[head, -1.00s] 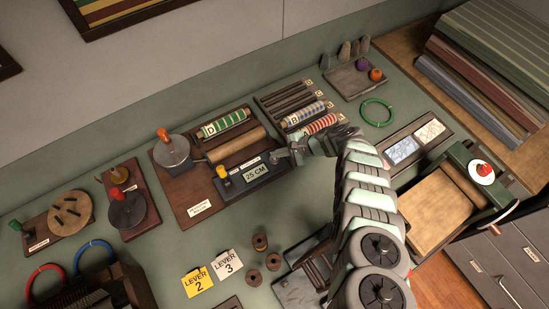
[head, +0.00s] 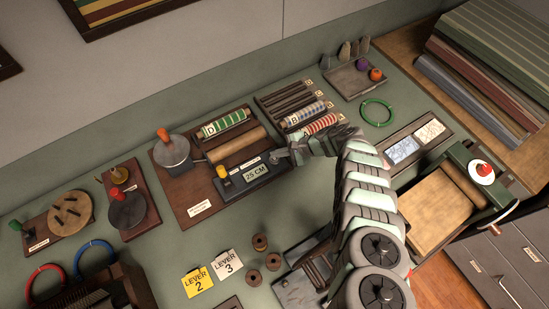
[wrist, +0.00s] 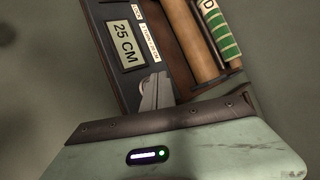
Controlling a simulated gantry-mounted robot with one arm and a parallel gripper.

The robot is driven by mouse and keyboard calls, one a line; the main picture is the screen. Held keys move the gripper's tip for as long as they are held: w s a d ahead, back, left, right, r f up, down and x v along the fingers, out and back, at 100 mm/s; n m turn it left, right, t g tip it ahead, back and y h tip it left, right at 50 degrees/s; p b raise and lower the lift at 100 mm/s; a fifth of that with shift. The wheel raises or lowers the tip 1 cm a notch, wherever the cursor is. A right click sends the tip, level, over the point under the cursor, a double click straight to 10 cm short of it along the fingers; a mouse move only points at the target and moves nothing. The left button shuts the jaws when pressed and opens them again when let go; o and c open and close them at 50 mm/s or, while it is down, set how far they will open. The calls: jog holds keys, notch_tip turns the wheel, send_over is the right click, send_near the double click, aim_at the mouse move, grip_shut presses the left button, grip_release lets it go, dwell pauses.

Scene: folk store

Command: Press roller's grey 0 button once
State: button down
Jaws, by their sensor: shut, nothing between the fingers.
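The roller station (head: 190,212) is a dark wooden board with a wooden roller (head: 237,145), a green striped roll marked D (head: 224,123) and a dark box with a 25 CM display (head: 256,173). A yellow knob (head: 222,171) stands at the box's left end. My gripper (head: 274,159) is shut and empty at the box's right end. In the wrist view its grey fingers (wrist: 155,92) are beside the display (wrist: 125,42), over or against the box; contact cannot be told. I cannot make out the grey 0 button; my fingers may hide it.
A rack (head: 287,97) with striped rolls stands behind my gripper. Lever cards (head: 228,263) and wooden spools (head: 260,242) lie in front. A green press (head: 455,155) stands at the right.

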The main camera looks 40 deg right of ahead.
aim_at(277, 159)
jog(key=shift+f, duration=0.1)
jog(key=shift+f+b, duration=0.3)
jog(key=shift+f+b, duration=0.5)
jog(key=shift+f, duration=0.05)
dwell(0.6)
jog(key=shift+r, duration=0.1)
jog(key=shift+r+p, duration=0.85)
jog(key=shift+p, duration=0.2)
jog(key=shift+r, duration=0.1)
notch_tip(277, 159, up, 5)
jog(key=p, duration=0.5)
dwell(0.5)
